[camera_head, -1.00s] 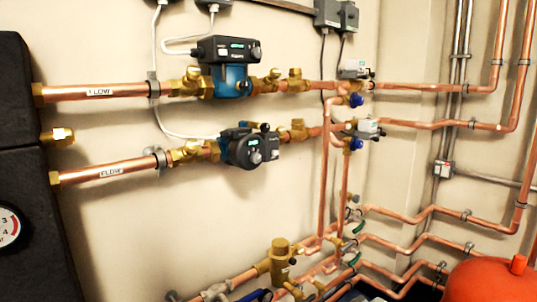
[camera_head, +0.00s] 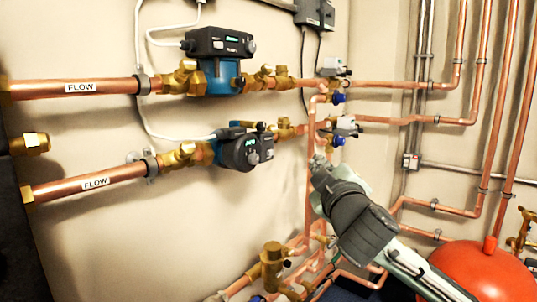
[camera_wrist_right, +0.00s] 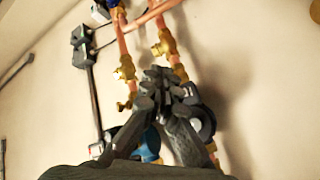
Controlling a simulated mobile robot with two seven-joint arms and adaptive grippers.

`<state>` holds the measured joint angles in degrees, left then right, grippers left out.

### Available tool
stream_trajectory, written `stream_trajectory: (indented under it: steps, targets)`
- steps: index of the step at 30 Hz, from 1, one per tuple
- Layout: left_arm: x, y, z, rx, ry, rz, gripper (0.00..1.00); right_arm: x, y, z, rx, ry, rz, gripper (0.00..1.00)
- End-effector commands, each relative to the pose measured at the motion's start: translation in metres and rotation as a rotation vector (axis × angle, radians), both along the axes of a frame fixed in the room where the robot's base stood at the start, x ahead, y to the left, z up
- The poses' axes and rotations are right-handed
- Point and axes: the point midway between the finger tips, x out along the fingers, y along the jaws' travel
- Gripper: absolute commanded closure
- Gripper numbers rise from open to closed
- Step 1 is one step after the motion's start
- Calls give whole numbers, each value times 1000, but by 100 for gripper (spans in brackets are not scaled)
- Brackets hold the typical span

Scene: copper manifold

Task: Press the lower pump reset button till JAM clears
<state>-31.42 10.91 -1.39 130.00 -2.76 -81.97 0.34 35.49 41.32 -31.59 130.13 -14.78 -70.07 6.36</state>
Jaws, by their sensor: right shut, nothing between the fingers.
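The lower pump (camera_head: 246,150) is a dark round-faced unit with a blue body, set in the lower FLOW pipe. A small green display lights its face; I cannot read its text, and the reset button is too small to make out. My right gripper (camera_head: 318,163) is shut and empty, to the right of the lower pump and apart from it in the head view, in front of the vertical copper pipes. In the right wrist view the shut fingers (camera_wrist_right: 160,76) partly hide the lower pump (camera_wrist_right: 205,122). My left gripper is not in view.
The upper pump (camera_head: 220,60) sits on the upper FLOW pipe (camera_head: 75,88). Brass valves and blue-capped fittings are right of the pumps. A red tank (camera_head: 475,270) stands at lower right. Bare wall lies below the lower pipe.

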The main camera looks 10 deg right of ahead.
Motion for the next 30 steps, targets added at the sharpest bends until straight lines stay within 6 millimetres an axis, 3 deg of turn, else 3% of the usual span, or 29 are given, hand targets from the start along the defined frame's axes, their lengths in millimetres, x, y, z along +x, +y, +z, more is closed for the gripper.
stream_trajectory:
  steps: [11,30]
  targets:
    - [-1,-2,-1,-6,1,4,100,4,3,0,3,0,1,100]
    - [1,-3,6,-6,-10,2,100,64,50,0,3,2,0,100]
